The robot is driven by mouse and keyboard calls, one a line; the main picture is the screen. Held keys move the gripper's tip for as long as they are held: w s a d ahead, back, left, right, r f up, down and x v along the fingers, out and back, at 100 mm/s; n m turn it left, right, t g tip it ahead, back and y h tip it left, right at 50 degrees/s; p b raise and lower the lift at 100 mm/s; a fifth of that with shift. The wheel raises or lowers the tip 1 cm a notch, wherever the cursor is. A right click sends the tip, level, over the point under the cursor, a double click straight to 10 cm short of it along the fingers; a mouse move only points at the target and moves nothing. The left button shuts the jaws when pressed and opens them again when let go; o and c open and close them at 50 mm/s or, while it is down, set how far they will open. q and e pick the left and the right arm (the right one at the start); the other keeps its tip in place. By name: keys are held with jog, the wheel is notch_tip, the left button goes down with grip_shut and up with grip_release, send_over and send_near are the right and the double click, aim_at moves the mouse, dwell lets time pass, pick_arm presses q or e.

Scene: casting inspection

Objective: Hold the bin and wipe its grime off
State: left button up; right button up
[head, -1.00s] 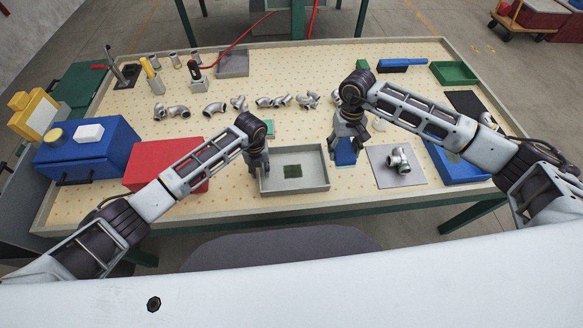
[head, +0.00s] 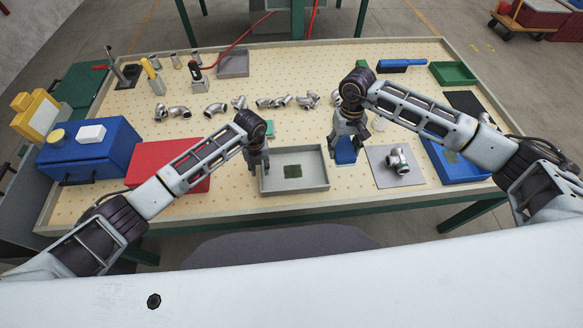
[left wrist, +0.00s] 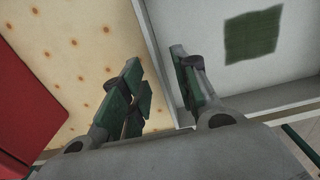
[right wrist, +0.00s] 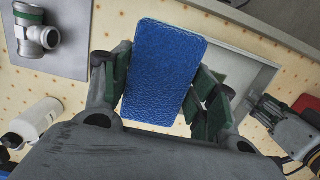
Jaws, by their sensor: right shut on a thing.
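The bin (head: 264,182) is a shallow grey open tray near the table's front edge. A square dark green grime patch (head: 292,171) lies on its floor. The grime also shows in the left wrist view (left wrist: 252,35). My left gripper (head: 257,168) is at the bin's left wall. In the left wrist view its fingers (left wrist: 155,85) are apart, with the wall (left wrist: 152,45) between them and no clear contact. My right gripper (head: 339,150) is right of the bin, shut on a blue sponge-like block (right wrist: 165,75). The block also shows in the head view (head: 346,155).
A grey mat (head: 378,178) with a metal pipe fitting (head: 398,160) and a blue tray (head: 455,168) lie to the right. A red box (head: 150,158) stands left of the bin. Several metal fittings (head: 215,109) line the table behind. A white bottle (right wrist: 38,118) is near my right gripper.

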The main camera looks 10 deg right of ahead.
pick_arm(q)
jog(key=shift+f, duration=0.1)
dwell(0.3)
jog(key=shift+f+b, duration=0.7)
jog(key=shift+f, duration=0.05)
jog(key=shift+f, duration=0.1)
grip_shut()
dwell(0.8)
